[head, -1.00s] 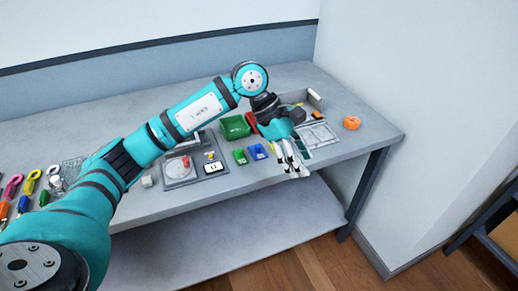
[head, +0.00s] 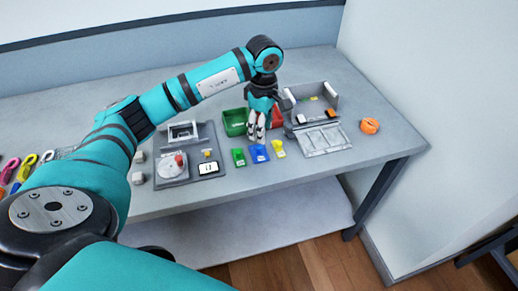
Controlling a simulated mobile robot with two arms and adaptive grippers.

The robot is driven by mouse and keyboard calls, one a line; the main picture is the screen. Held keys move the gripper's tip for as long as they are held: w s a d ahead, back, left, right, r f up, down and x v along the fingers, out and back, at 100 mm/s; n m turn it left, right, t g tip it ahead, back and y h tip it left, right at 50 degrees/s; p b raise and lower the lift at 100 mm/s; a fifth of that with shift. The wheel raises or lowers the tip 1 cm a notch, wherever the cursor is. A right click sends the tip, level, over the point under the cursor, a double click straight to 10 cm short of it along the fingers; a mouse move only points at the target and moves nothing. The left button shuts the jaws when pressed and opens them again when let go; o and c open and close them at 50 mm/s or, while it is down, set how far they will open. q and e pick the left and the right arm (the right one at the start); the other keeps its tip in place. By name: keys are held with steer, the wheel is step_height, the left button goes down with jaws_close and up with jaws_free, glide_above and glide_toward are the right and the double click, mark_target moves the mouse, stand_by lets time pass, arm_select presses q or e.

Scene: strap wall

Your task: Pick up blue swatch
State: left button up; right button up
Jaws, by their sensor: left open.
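The blue swatch (head: 258,153) lies on the table near its front edge, between a green swatch (head: 238,157) on its left and a yellow swatch (head: 278,148) on its right. My left gripper (head: 256,138) points down just behind and above the blue swatch, with its fingers open and nothing seen between them. The fingertips come close to the swatch's back edge; I cannot tell whether they touch it. My right gripper is not in view.
A green bin (head: 235,122) and a partly hidden red bin (head: 279,118) stand behind. A grey device with a dial (head: 172,168) is to the left. The front table strip is clear.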

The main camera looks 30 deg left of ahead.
mark_target(259, 147)
arm_select(q)
step_height(259, 147, down, 3)
steer(key=shift+a+f+p, duration=0.1)
steer(key=shift+p, duration=0.25)
steer(key=f, duration=0.2)
steer(key=a+f+p, duration=0.1)
steer(key=f, duration=0.1)
steer(key=shift+s+f+p, duration=0.1)
steer(key=shift+s+p, duration=0.1)
steer(key=shift+p, duration=0.1)
steer(key=shift+d+f, duration=0.1)
steer(key=shift+f, duration=0.1)
steer(key=c, duration=0.6)
jaws_close()
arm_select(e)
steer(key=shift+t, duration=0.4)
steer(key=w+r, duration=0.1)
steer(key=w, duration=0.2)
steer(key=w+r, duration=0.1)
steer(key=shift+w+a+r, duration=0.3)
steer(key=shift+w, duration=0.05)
